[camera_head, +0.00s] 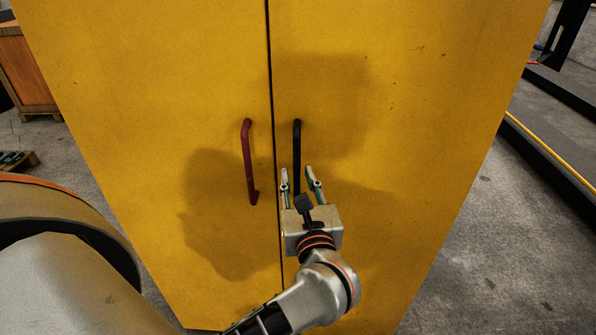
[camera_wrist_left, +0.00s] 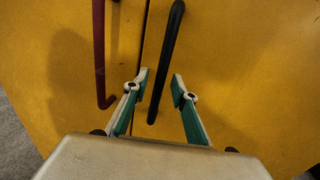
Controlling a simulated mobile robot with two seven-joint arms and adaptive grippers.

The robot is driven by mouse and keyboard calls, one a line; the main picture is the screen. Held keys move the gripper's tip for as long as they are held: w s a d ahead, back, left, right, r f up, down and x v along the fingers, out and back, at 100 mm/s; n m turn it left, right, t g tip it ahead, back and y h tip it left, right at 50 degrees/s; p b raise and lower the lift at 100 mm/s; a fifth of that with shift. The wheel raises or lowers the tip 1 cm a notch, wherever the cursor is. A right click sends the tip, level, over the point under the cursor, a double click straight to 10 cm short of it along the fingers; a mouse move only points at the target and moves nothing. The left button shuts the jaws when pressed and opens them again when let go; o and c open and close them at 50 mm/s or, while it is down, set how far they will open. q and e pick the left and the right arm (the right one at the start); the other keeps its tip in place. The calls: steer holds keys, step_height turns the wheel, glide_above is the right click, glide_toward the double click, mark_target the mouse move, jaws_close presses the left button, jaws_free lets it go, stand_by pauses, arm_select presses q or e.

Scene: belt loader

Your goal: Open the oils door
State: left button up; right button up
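A yellow two-door cabinet stands in front of me, both doors closed along a dark seam. The left door (camera_head: 150,90) has a dark red vertical handle (camera_head: 248,160). The right door (camera_head: 420,90) has a black vertical handle (camera_head: 297,150). No label shows which is the oils door. My left gripper (camera_head: 298,172) is open at the lower part of the black handle. In the left wrist view, the black handle (camera_wrist_left: 168,55) reaches down between the open fingertips (camera_wrist_left: 160,82), with a gap to the right finger; contact on the left is unclear. My right gripper is not in view.
A wooden crate (camera_head: 25,70) stands at the far left, with a pallet (camera_head: 18,160) below it. Grey floor (camera_head: 490,220) is clear to the right of the cabinet. A dark rail with a yellow stripe (camera_head: 550,145) runs at the right.

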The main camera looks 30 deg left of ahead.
arm_select(q)
steer(key=shift+x, duration=1.05)
jaws_close()
steer(key=shift+s, duration=0.1)
